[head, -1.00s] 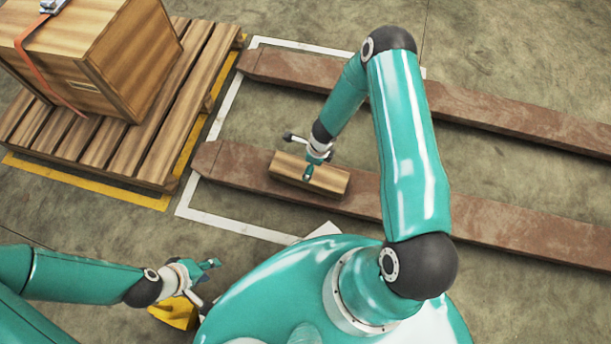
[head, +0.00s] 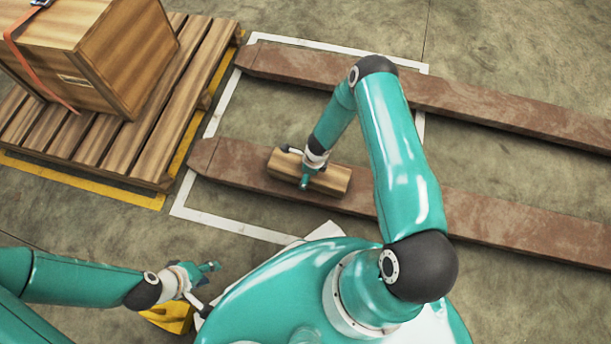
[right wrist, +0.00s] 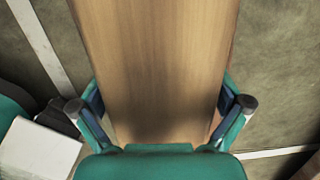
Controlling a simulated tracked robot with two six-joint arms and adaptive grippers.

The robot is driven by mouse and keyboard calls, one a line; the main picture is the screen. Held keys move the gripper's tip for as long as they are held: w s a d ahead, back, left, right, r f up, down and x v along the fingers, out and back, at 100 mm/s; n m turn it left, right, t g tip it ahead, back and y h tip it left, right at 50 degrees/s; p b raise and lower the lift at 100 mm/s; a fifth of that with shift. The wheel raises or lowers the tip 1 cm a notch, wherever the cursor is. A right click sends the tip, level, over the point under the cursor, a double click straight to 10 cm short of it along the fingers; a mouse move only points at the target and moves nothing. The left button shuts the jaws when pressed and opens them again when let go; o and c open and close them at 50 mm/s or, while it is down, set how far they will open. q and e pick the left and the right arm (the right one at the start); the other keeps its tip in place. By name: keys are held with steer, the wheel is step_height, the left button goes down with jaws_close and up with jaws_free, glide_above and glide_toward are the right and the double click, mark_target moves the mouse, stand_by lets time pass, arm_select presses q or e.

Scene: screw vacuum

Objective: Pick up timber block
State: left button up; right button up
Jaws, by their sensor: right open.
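The timber block (head: 330,179) is a light brown wooden beam piece lying across the nearer rusty brown fork (head: 240,172). My right gripper (head: 296,167) is over the block's left half in the head view, with its fingers apart. In the right wrist view the block (right wrist: 160,55) runs between the two open fingers of the right gripper (right wrist: 161,104), one on each long side. Whether the pads touch it is hard to tell. My left gripper (head: 208,284) is at the lower left with its fingers apart and appears empty, away from the block.
A wooden crate (head: 115,60) with an orange strap stands on a slatted pallet (head: 160,130) at the upper left. A second brown fork (head: 290,65) lies farther back. White lines (head: 225,222) mark the floor. A yellow object (head: 170,317) is under the left gripper.

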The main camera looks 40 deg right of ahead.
steer(key=c, duration=1.5)
steer(key=shift+r, duration=0.1)
steer(key=shift+c, duration=0.3)
